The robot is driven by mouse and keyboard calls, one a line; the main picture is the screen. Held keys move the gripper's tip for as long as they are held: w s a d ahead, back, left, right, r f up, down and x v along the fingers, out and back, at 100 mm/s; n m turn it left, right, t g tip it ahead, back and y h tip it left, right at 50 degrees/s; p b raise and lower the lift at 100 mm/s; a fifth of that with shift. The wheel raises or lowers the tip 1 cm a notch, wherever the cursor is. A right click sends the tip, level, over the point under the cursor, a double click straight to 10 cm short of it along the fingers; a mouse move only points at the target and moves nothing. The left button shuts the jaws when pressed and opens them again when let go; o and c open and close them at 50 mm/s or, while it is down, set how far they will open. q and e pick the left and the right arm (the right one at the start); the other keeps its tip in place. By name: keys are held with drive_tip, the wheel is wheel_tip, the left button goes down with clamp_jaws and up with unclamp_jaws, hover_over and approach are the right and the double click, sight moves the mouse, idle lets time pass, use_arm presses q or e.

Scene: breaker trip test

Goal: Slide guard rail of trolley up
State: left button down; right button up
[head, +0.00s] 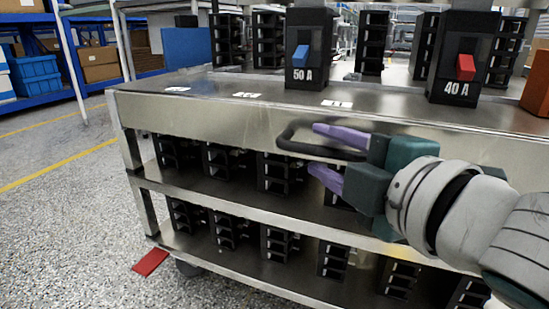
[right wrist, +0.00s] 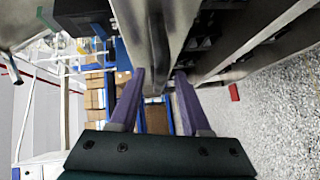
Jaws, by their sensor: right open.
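The steel trolley (head: 215,108) stands in front of me with a top deck and lower shelves. A dark looped rail (head: 288,144) sticks out from the front of its top edge; I take it for the guard rail. My right gripper (head: 314,148) is open, with one purple finger above the rail and one below it. In the right wrist view, the dark rail (right wrist: 158,45) runs between the spread fingers of the right gripper (right wrist: 159,73). I cannot tell whether either finger touches it. My left gripper is not in view.
A 50 A breaker with a blue switch (head: 300,55) and a 40 A breaker with a red switch (head: 465,67) stand on the top deck. Several black breakers fill the lower shelves. A red piece (head: 150,262) lies on the floor. Open floor (head: 65,220) is at left.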

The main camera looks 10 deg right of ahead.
drive_tip(key=shift+w+a+f, duration=0.1)
drive_tip(key=shift+w, duration=0.35)
clamp_jaws()
idle(1.2)
